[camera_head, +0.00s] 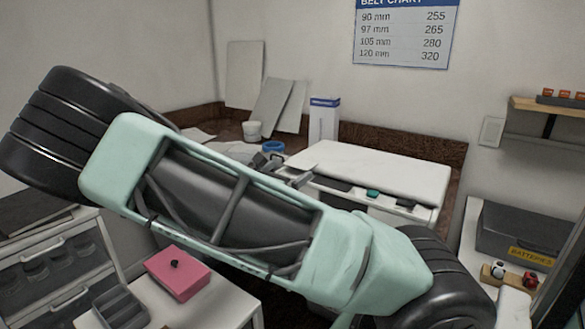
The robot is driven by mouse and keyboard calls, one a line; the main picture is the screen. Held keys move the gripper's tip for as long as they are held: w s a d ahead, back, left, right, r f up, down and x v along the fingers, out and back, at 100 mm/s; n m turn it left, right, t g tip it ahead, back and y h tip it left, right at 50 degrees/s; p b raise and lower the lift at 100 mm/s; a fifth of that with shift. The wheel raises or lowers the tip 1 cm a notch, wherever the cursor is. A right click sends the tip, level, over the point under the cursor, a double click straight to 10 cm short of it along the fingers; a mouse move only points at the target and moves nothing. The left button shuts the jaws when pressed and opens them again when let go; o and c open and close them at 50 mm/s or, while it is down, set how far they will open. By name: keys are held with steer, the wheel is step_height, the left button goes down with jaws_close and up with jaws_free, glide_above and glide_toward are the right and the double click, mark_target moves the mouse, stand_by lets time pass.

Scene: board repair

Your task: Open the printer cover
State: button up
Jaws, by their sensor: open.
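The printer (350,199) is a white, boxy unit against the back wall, right of centre. Its broad flat white cover (385,172) lies level on top and looks shut. A dark panel and a small teal part show along its front edge. My large mint-green and black arm crosses the view and hides the printer's lower left part. Grey finger parts of my gripper (285,170) show just above the arm, near the cover's left front corner. They look apart and empty; contact with the cover cannot be told.
A pink box (178,273) and a grey tray (121,308) sit on a white surface at lower left. A white box (324,120) stands behind the printer. A dark batteries case (528,232) is at right, under a wall shelf (548,106).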

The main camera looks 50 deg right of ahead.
mark_target(294, 167)
steer(key=shift+w+d, duration=0.15)
steer(key=shift+d, duration=1.6)
